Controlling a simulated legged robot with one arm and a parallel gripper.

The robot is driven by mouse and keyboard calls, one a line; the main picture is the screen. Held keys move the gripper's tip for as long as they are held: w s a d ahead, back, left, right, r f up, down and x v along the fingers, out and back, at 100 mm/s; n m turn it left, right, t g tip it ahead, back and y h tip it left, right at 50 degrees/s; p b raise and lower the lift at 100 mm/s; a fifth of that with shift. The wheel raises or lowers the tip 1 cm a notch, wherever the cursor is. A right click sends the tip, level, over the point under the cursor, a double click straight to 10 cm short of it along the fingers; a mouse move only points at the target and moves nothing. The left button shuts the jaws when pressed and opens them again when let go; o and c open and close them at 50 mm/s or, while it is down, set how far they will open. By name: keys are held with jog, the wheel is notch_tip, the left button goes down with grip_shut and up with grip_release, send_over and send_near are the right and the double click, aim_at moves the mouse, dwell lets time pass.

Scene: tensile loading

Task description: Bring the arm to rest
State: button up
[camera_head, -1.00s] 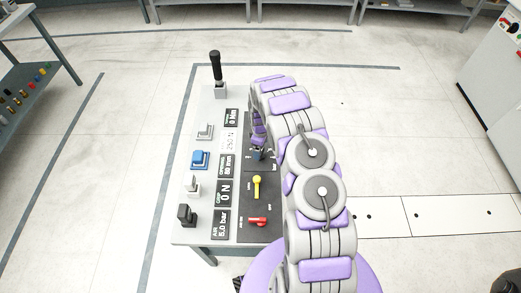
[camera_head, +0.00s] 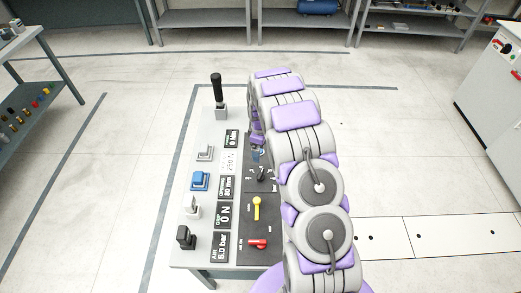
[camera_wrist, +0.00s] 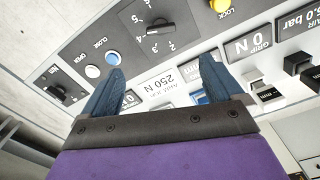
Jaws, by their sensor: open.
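My gripper (camera_wrist: 160,85) is open and empty in the wrist view, its two dark blue fingers apart above the control panel (camera_wrist: 190,50). Between and beyond the fingers are a black knob (camera_wrist: 158,27), a 250 N label (camera_wrist: 165,82) and a blue button (camera_wrist: 93,71). In the head view my purple and grey arm reaches forward along the right side of the control table (camera_head: 190,240).
The table bears a black joystick (camera_head: 217,88), a blue switch (camera_head: 200,180), a yellow lever (camera_head: 257,207) and a red lever (camera_head: 257,244). A shelf (camera_head: 40,85) stands at left and a white cabinet (camera_head: 490,85) at right. The floor between is clear.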

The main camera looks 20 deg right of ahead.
dwell(0.4)
jog(key=s+a+r+m+g+b, duration=0.1)
jog(key=s+a+r+m+b, duration=0.2)
jog(key=s+r, duration=0.65)
jog(key=s+a+r+m+b, duration=0.1)
jog(key=s+a+r+m, duration=0.3)
jog(key=s+r, duration=0.6)
jog(key=s+a+m+b, duration=0.1)
jog(key=s+a, duration=0.1)
jog(key=s, duration=1)
jog(key=s+a+m+b, duration=0.1)
jog(key=s+a+b, duration=0.1)
jog(key=s, duration=1)
jog(key=shift+s+a+r+m+g, duration=0.3)
jog(key=shift+s+a+r+g, duration=0.1)
jog(key=shift+a, duration=0.2)
jog(key=shift+w+d, duration=0.1)
